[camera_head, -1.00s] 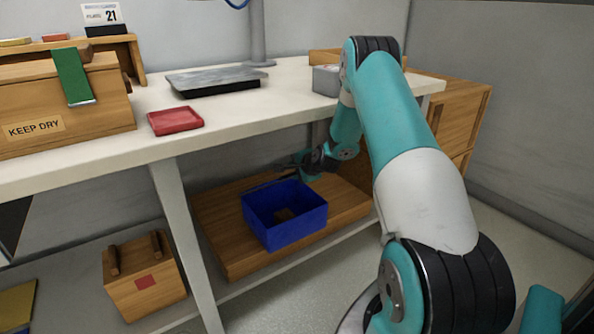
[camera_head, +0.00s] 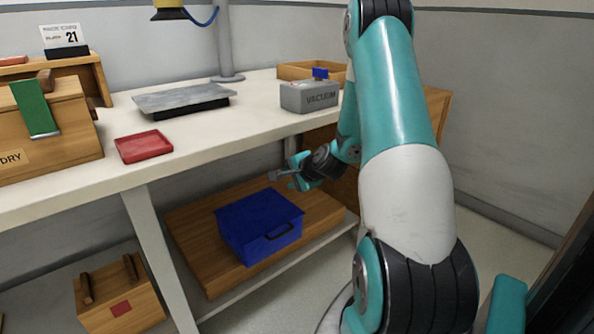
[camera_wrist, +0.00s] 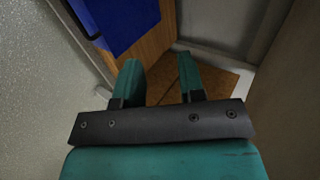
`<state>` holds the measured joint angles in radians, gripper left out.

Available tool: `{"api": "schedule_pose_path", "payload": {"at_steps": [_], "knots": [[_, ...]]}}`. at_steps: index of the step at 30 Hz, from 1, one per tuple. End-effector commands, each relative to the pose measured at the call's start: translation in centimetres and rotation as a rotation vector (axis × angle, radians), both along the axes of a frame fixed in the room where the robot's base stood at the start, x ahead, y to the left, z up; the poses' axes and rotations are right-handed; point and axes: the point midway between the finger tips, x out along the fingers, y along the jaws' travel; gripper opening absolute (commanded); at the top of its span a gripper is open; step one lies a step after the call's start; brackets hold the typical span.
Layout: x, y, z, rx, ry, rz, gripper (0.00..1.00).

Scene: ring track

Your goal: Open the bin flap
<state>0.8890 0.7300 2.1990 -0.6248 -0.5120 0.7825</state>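A blue bin (camera_head: 250,236) stands on a wooden board on the lower shelf. The bin (camera_wrist: 122,22) shows there at the upper left, partly cut off, beside the fingers.
The white worktop (camera_head: 200,132) overhangs the shelf and bears a red tray (camera_head: 144,147), a grey plate (camera_head: 183,98) and a grey vacuum box (camera_head: 309,97). A table leg (camera_head: 162,255) stands left of the bin. A wooden crate (camera_head: 118,295) is at the lower left.

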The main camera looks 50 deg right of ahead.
Motion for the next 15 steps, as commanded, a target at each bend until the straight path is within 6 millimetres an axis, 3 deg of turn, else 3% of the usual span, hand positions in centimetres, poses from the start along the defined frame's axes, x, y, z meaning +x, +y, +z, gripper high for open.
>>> {"api": "schedule_pose_path", "payload": {"at_steps": [6, 15], "knots": [[-2.1, 0.4, 1.6, 0.001, 0.000, -0.001, 0.36], [-2.5, 0.5, 1.8, 0.000, 0.000, 0.001, 0.36]]}}
